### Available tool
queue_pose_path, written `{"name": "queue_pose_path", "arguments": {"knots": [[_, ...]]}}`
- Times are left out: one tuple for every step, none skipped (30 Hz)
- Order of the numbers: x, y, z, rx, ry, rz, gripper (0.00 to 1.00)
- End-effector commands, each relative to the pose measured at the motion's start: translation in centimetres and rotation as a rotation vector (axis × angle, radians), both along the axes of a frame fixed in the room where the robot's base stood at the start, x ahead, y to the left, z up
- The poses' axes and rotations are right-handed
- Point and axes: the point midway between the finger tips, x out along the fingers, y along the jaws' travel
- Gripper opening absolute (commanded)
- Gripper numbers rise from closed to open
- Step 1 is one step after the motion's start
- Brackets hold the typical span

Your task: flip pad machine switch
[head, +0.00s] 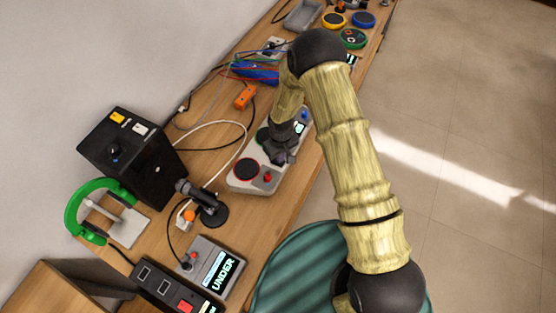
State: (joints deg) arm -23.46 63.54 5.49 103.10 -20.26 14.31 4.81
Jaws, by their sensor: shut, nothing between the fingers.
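A light grey machine with round pads (241,188) lies on the wooden desk in the middle of the head view. It has a red round pad (246,169) at its near end and a green pad (263,135) farther back, partly hidden. A small red control (267,178) stands out near its front right corner; I cannot tell if it is the switch. A small blue part and a lit display show at its far end. My gripper (285,160) is shut and empty, over the middle of the machine. It hides part of the top; contact cannot be told.
A black microphone (208,207) stands close at the left front. A grey box with a lit "UNDER" display (213,268), a black speaker box (130,155) and green headphones on a stand (72,214) are nearby. Cables cross the desk (262,238). A teal round seat (300,270) is at the front.

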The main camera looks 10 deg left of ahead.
Motion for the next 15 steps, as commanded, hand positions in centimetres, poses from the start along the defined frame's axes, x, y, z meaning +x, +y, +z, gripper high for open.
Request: {"name": "queue_pose_path", "arguments": {"knots": [[0.01,0.01,-0.13,0.000,0.000,0.000,0.00],[0.00,0.00,-0.16,0.000,0.000,0.000,0.00],[0.01,0.01,-0.21,0.000,0.000,0.000,0.00],[0.00,0.00,-0.25,0.000,0.000,0.000,0.00],[0.00,0.00,-0.28,0.000,0.000,0.000,0.00],[0.01,0.01,-0.33,0.000,0.000,0.000,0.00],[0.01,0.01,-0.37,0.000,0.000,0.000,0.00],[0.00,0.00,-0.40,0.000,0.000,0.000,0.00],[0.01,0.01,-0.45,0.000,0.000,0.000,0.00],[0.00,0.00,-0.49,0.000,0.000,0.000,0.00],[0.01,0.01,-0.52,0.000,0.000,0.000,0.00],[0.00,0.00,-0.57,0.000,0.000,0.000,0.00],[0.00,0.00,-0.61,0.000,0.000,0.000,0.00],[0.00,0.00,-0.64,0.000,0.000,0.000,0.00],[0.00,0.00,-0.69,0.000,0.000,0.000,0.00]]}}
